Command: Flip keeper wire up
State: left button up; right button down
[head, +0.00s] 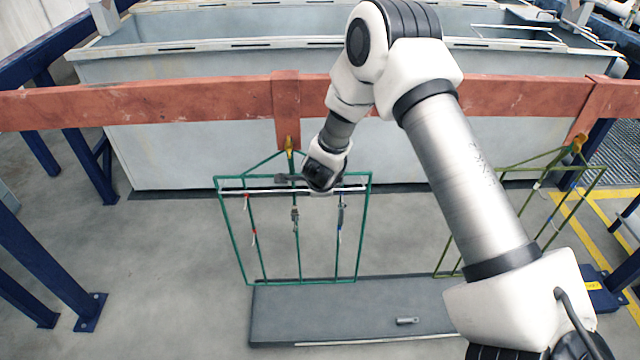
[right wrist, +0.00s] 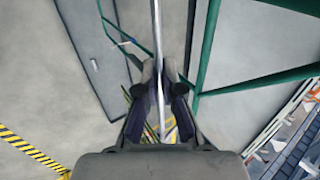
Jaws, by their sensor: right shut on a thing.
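A green rack (head: 227,232) hangs from the orange-red bar by a yellow hook (head: 289,143). The keeper wire (head: 240,190), a pale straight rod, runs level across the rack just below its top bar. My right gripper (head: 284,179) is at the top middle of the rack. In the right wrist view, the right gripper (right wrist: 161,78) is shut on the keeper wire (right wrist: 157,25), which passes between the fingers. Several small parts, one of them a grey clip (head: 295,215), hang inside the rack below the wire. The gripper and wrist hide part of the wire. My left gripper is not in view.
The orange-red bar (head: 180,102) crosses in front of a grey tank (head: 200,65). An olive-green rack (head: 548,172) hangs at the right, partly behind my arm. A low grey platform (head: 300,315) below the rack carries a small grey piece (head: 407,320).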

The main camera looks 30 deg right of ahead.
jog(key=c, duration=1.3)
grip_release()
jog(key=v, duration=1.2)
